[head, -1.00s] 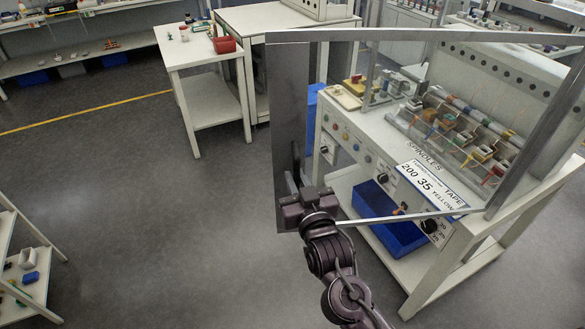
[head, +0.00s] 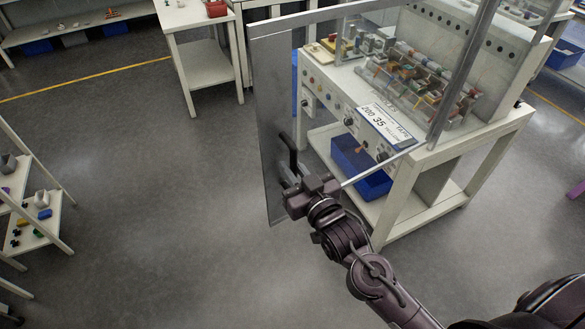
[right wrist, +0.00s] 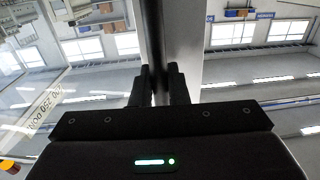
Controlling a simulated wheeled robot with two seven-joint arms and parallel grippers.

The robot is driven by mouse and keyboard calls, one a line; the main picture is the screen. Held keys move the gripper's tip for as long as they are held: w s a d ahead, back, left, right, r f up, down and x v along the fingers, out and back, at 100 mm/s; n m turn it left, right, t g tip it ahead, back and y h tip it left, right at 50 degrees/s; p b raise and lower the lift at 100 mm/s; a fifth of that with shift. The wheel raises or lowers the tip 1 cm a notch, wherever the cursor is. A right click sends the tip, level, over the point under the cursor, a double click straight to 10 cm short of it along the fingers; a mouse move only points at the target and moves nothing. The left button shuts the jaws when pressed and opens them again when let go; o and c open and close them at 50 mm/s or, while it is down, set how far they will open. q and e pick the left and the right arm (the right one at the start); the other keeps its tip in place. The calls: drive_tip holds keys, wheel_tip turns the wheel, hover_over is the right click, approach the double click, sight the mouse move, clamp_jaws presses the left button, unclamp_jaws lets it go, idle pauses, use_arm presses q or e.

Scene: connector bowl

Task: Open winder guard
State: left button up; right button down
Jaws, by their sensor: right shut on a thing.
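The winder guard is a clear panel in a grey metal frame with a wide grey edge strip (head: 268,120). It stands swung out in front of the winder bench (head: 400,165), whose spindles (head: 425,85) show through and beside it. A black bar handle (head: 289,153) is fixed to the grey strip. My right gripper (head: 297,190) is shut on the handle near its lower end. In the right wrist view the dark handle bar (right wrist: 152,35) runs up between the two fingers (right wrist: 155,86). My left gripper is not in view.
A blue bin (head: 358,168) sits on the winder bench's lower shelf. A white table (head: 205,68) stands behind at upper left, and a low shelf (head: 30,232) with small parts is at far left. The grey floor (head: 150,190) between them is clear.

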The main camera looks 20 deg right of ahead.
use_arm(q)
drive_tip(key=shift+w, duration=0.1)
use_arm(e)
drive_tip(key=shift+s+r, duration=0.1)
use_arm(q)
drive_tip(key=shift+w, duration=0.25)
use_arm(e)
drive_tip(key=c, duration=1.5)
unclamp_jaws()
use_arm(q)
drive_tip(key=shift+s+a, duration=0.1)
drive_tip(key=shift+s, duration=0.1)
